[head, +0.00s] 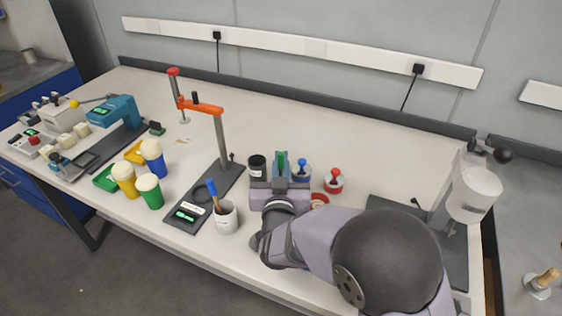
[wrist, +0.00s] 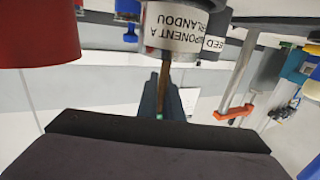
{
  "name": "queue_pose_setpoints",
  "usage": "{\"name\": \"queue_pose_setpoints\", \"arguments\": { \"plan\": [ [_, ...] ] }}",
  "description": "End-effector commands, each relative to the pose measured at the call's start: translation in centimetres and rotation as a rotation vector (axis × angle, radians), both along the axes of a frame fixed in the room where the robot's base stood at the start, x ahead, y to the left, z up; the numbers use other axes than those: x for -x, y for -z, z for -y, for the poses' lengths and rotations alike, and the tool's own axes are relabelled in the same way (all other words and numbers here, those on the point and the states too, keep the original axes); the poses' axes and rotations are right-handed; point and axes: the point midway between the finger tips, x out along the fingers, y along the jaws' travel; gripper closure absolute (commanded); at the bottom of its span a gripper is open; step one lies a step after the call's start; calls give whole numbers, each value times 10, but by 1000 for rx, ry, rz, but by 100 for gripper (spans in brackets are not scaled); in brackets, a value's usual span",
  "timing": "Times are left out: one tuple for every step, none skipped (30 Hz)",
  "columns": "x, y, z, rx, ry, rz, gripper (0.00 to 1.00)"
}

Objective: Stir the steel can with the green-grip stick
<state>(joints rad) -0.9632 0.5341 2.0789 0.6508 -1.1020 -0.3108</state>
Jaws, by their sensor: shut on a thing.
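Blue (head: 301,171) and red (head: 334,181) knobbed containers stand right of my gripper. A white cup (head: 226,218) with a blue-handled tool stands in front left. An orange-armed stand (head: 222,140) rises behind left. The back middle of the bench is clear.

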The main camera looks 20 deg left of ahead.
Motion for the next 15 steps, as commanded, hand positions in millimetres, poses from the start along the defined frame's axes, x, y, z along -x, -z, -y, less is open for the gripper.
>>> {"name": "queue_pose_setpoints", "arguments": {
  "plan": [
    [0, -7, 0, 0, 0, 1, 100],
    [0, -10, 0, 0, 0, 1, 100],
    [0, -13, 0, 0, 0, 0, 100],
    [0, -15, 0, 0, 0, 0, 100],
    [0, -17, 0, 0, 0, 0, 100],
    [0, -20, 0, 0, 0, 0, 100],
    [0, -22, 0, 0, 0, 0, 100],
    [0, -24, 0, 0, 0, 0, 100],
    [0, -27, 0, 0, 0, 0, 100],
    [0, -29, 0, 0, 0, 0, 100],
    [0, -31, 0, 0, 0, 0, 100],
    [0, -34, 0, 0, 0, 0, 100],
    [0, -36, 0, 0, 0, 0, 100],
    [0, -38, 0, 0, 0, 0, 100],
    [0, -41, 0, 0, 0, 0, 100]
  ]
}}
